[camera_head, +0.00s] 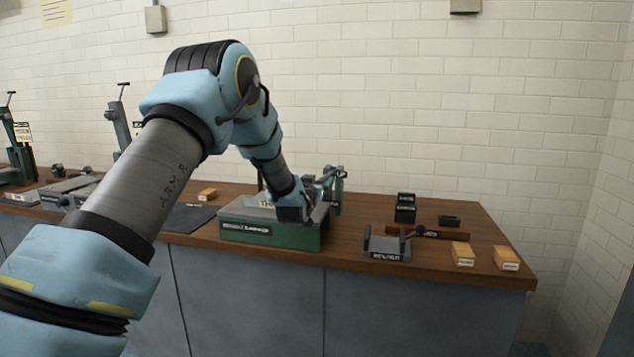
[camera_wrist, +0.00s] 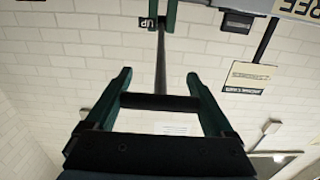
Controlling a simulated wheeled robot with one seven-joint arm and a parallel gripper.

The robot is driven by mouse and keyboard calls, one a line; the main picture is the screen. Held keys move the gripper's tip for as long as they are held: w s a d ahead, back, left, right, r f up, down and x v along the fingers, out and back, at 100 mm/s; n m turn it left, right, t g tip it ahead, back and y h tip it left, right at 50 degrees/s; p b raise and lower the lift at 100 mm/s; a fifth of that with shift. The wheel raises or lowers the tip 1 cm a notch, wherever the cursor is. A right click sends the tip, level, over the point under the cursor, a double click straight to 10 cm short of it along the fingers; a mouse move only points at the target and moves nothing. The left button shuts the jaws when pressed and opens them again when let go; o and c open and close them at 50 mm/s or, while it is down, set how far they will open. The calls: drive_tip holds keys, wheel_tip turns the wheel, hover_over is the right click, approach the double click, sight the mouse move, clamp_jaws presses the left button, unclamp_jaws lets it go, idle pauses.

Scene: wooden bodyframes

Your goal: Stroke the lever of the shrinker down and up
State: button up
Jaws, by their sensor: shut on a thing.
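In the wrist view, my gripper (camera_wrist: 159,76) has its two green fingers shut at the ends of a black crossbar handle (camera_wrist: 160,102). A thin grey lever rod (camera_wrist: 161,64) runs from the handle to green posts at the top of the picture. An "UP" sign (camera_wrist: 148,23) is beside the posts. In the head view, my arm reaches down to a green machine (camera_head: 275,236) on the bench, whose label is too small to read surely. A green upright part (camera_head: 338,190) shows right of my wrist. My fingers and the held handle are hidden there.
On the wooden bench (camera_head: 455,280), a small grey fixture (camera_head: 386,247), black blocks (camera_head: 405,207) and wooden blocks (camera_head: 463,253) stand to the right. Another lever machine (camera_head: 118,125) and a green one (camera_head: 20,150) stand to the left. A brick wall is behind.

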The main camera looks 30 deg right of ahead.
clamp_jaws()
drive_tip(key=shift+r, duration=0.1)
